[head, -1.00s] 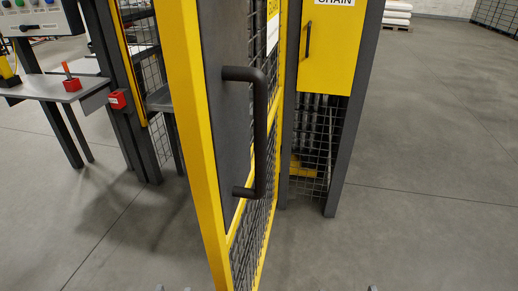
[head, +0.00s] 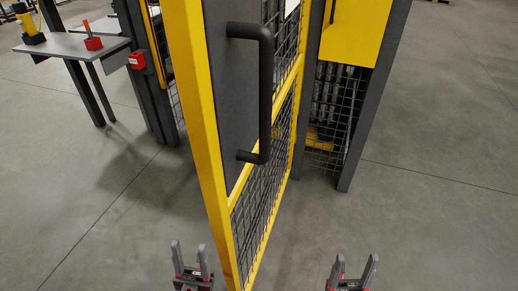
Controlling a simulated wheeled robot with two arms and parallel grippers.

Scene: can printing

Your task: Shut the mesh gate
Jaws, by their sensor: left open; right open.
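The mesh gate (head: 212,150) stands open, its yellow frame edge swung out toward me in the middle of the head view. Its dark handle (head: 265,95) is a vertical bar on the grey panel of the gate's right face. My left gripper (head: 190,256) is open and empty, low in the view and left of the gate's edge. My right gripper (head: 352,268) is open and empty, low in the view and right of the gate. Neither gripper touches the gate or the handle. The gate's top is out of view.
A dark post (head: 366,110) and a yellow cabinet (head: 354,33) stand right of the gate. A grey side table (head: 78,46) with red and yellow items is at the upper left. A red box (head: 137,60) sits on a dark post. The floor right of the gate is clear.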

